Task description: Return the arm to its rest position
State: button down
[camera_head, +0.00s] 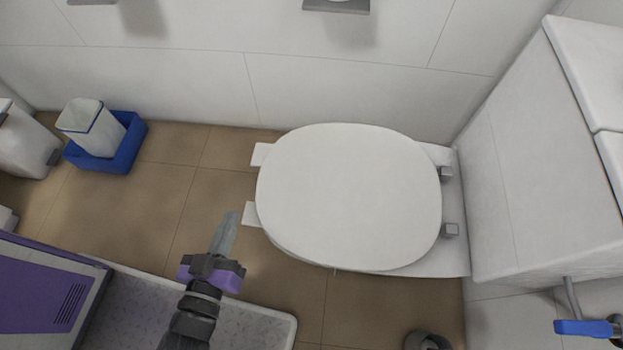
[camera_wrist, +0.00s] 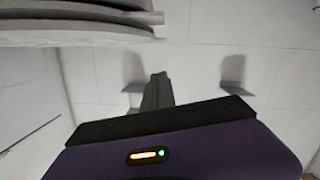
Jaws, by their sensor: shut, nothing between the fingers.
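My gripper (camera_head: 231,222) extends from my arm at the lower middle of the head view, to the left of the toilet's near-left side. Its fingers are shut together and hold nothing. In the wrist view the closed fingers (camera_wrist: 158,88) point away from the purple and black gripper body toward a tiled wall. The white toilet (camera_head: 350,195) has its lid down. The gripper appears apart from it in the head view. In the wrist view, stacked pale rounded edges (camera_wrist: 80,25), probably the toilet seat and lid, show at the upper left.
A white bin in a blue tray (camera_head: 125,150) stands at the left on the brown tiled floor. A white tiled block (camera_head: 530,150) stands right of the toilet. A blue-handled valve (camera_head: 585,328) is at the lower right. Bare floor (camera_head: 190,190) lies left of the toilet.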

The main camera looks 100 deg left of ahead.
jog(key=shift+d+r, duration=0.25)
jog(key=shift+d, duration=0.75)
